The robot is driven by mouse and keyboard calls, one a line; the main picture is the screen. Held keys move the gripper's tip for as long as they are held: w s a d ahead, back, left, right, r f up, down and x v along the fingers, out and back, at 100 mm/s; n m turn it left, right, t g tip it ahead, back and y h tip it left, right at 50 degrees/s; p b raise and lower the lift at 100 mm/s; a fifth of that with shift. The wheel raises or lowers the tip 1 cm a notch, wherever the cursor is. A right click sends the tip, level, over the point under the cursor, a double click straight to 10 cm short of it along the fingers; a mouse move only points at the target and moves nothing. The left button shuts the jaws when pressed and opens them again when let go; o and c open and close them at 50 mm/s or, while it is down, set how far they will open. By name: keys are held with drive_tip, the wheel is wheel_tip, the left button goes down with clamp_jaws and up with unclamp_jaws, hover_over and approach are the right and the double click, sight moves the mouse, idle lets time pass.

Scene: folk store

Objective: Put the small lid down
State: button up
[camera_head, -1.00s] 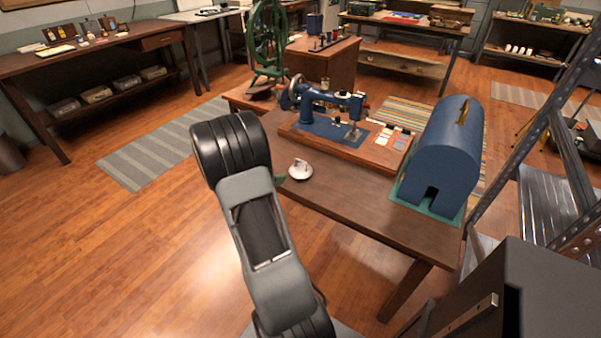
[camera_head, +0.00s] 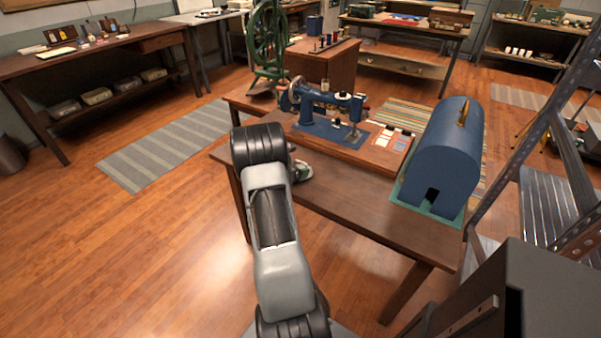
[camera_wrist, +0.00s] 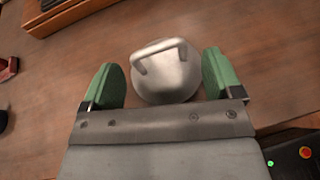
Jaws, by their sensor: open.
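The small lid (camera_wrist: 166,82) is a round, silvery-grey piece with an arched handle on top. In the wrist view it is between the two green finger pads of my gripper (camera_wrist: 160,78), over the brown wooden table (camera_wrist: 275,70). The pads are wide apart, one on each side, with a gap to the lid. In the head view the lid (camera_head: 305,172) is at the table's left part, partly hidden by my gripper and wrist. It looks to be on or very near the tabletop.
A blue sewing machine (camera_head: 325,108) on a wooden base stands behind the lid. A blue domed cover (camera_head: 440,155) stands on the table's right end. A metal ladder-like rack (camera_head: 560,165) is at the right. The tabletop between the lid and the cover is clear.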

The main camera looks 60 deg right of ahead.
drive_tip(key=shift+x, duration=1.3)
drive_tip(key=c, duration=1)
